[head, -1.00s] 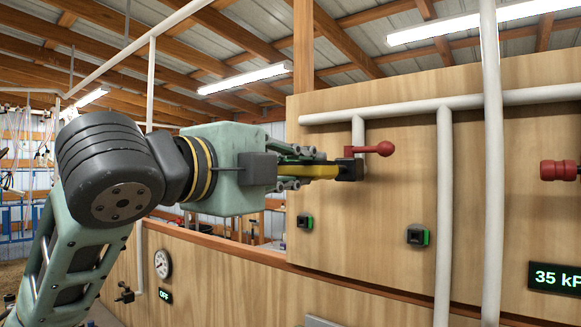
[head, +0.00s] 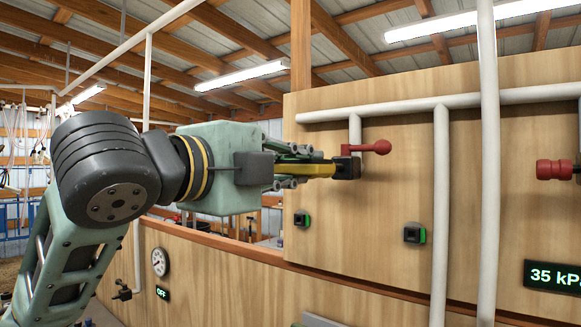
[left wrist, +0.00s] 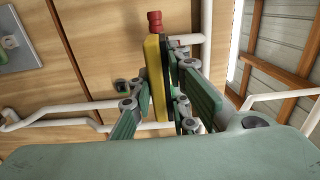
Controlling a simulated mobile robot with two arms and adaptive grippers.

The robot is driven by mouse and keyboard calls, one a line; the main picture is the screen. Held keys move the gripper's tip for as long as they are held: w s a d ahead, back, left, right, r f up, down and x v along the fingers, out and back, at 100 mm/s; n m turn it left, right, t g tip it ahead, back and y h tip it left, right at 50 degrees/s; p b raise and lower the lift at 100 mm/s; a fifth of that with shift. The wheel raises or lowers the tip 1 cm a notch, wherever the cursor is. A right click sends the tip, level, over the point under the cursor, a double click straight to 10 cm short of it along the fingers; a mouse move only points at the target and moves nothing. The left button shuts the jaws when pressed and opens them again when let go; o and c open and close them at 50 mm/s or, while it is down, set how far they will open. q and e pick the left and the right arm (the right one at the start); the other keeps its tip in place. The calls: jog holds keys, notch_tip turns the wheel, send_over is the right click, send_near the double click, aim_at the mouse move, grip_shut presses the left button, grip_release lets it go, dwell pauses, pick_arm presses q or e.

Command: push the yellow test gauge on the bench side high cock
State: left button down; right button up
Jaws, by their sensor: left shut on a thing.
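My left gripper (head: 302,168) is shut on the yellow test gauge (head: 318,170), which is long and narrow and points right at the board. Its far end is at the black body (head: 347,167) of the cock with the red lever (head: 375,147), under a short white pipe. I cannot tell how far it is pushed on. In the left wrist view the yellow gauge (left wrist: 154,80) stands between the finger pads, with a red knob (left wrist: 155,20) past its tip. The fingers hide part of the gauge. My right gripper is not in view.
White pipes (head: 440,200) run across and down the wooden board (head: 390,210). Another red handle (head: 555,170) is at the right, above a "35 kPa" display (head: 555,275). Small black-and-green fittings (head: 414,234) sit below. A round dial (head: 159,262) is at the lower left.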

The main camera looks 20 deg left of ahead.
pick_arm(q)
jog(key=shift+w+d, duration=0.1)
jog(key=shift+w, duration=0.05)
dwell(0.5)
jog(key=shift+p+x, duration=0.85)
jog(key=shift+x, duration=0.7)
jog(key=c, duration=1.6)
grip_release()
